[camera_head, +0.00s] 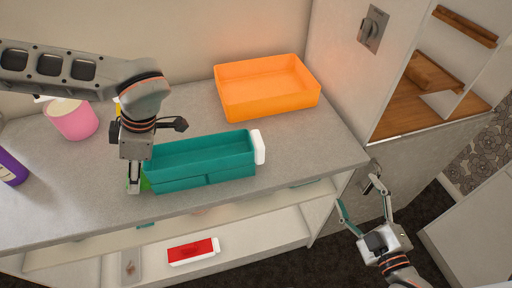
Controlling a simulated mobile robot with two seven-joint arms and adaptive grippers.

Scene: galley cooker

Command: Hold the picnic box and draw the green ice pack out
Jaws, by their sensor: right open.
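The teal picnic box (205,182) stands on the grey counter, its long side toward me, with a white piece (258,147) at its right end. A small bright green part (145,184), which looks like the ice pack, shows at the box's left end; most of it is hidden. My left gripper (134,187) points down at that end, its fingers beside the green part. I cannot tell whether they grip it. My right gripper (356,192) is open and empty, off the counter's front right corner, apart from the box.
An orange tray (268,105) stands behind the box. A pink pot (72,121) and a purple bottle (12,169) are at the left. A red item (190,251) lies on the lower shelf. The counter right of the box is clear.

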